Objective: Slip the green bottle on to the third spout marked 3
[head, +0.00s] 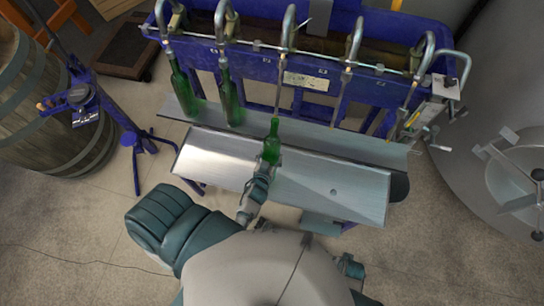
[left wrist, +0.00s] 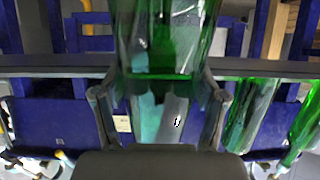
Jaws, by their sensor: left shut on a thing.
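The green bottle (head: 272,143) is upright or nearly so in my left gripper (head: 266,163), which is shut on its lower part. It stands over the steel shelf in the head view. In the left wrist view the bottle (left wrist: 165,45) fills the space between the two fingers (left wrist: 160,98). The third spout (head: 281,85) from the left is a thin steel tube hanging from a curved pipe. Its lower end is close to the bottle's mouth in the picture; I cannot tell whether it is inside. My right gripper is not in view.
Two green bottles (head: 181,90) (head: 230,98) stand at the first and second spouts, left of mine. The blue filler frame (head: 345,25) is behind. The front steel shelf (head: 325,185) is bare on its right. A barrel (head: 40,110) is left, a tank (head: 490,90) right.

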